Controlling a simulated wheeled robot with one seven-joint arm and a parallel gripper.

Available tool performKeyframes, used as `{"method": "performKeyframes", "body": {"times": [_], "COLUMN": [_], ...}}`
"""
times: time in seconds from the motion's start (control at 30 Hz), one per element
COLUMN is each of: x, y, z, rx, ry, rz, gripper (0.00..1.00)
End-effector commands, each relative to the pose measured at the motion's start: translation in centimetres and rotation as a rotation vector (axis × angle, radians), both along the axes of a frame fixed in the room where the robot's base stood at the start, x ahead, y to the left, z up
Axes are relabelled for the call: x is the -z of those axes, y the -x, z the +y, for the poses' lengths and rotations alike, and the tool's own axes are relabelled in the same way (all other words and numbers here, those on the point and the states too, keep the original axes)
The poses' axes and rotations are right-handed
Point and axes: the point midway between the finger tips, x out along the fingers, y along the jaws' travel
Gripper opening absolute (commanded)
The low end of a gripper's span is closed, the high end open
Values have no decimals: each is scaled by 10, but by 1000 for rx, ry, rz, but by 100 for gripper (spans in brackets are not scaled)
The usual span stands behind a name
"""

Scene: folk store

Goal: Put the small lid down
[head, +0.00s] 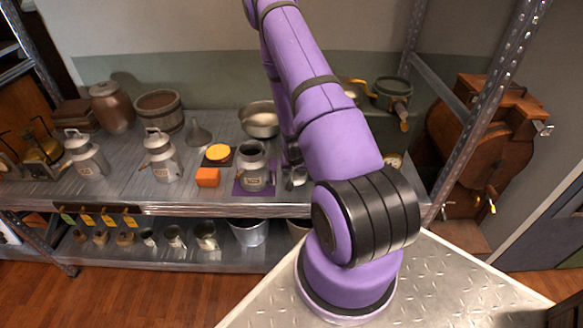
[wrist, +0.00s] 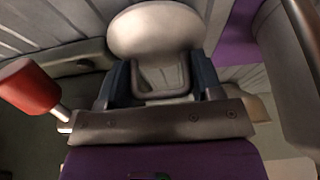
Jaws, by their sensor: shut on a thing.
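The small lid (wrist: 155,30) is pale grey metal with a loop handle. In the wrist view my gripper (wrist: 160,85) has its two dark fingers shut on the lid's handle. In the head view the gripper (head: 293,160) is mostly hidden behind my arm, just right of an open milk can. The held lid shows there as a small grey metal shape (head: 296,180) low over the shelf. The milk can (head: 253,175) stands upright, without a lid, on a purple mat (head: 240,188). Whether the lid touches the shelf cannot be told.
An orange block (head: 207,178) and a dark mat (head: 212,162) bearing a yellow-orange disc (head: 219,152) lie left of the can. A lidded can (head: 160,158) stands farther left. A metal bowl (head: 259,120) and a funnel (head: 198,133) stand behind. The shelf's front edge is close.

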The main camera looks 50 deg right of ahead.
Motion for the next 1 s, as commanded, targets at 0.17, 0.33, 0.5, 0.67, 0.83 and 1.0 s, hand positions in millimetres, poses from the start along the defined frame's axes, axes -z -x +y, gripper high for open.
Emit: {"method": "performKeyframes", "body": {"times": [0.17, 0.33, 0.5, 0.67, 0.83, 1.0], "x": [0, 3, 3, 3, -1, -17], "y": [0, 0, 0, 0, 0, 4], "z": [0, 0, 0, 0, 0, 5], "rx": [0, 0, 0, 0, 0, 1], "ry": [1, 0, 0, 0, 1, 1], "rz": [-2, -1, -1, -1, -2, -2], "gripper": [32, 32, 85, 85, 85, 85]}}
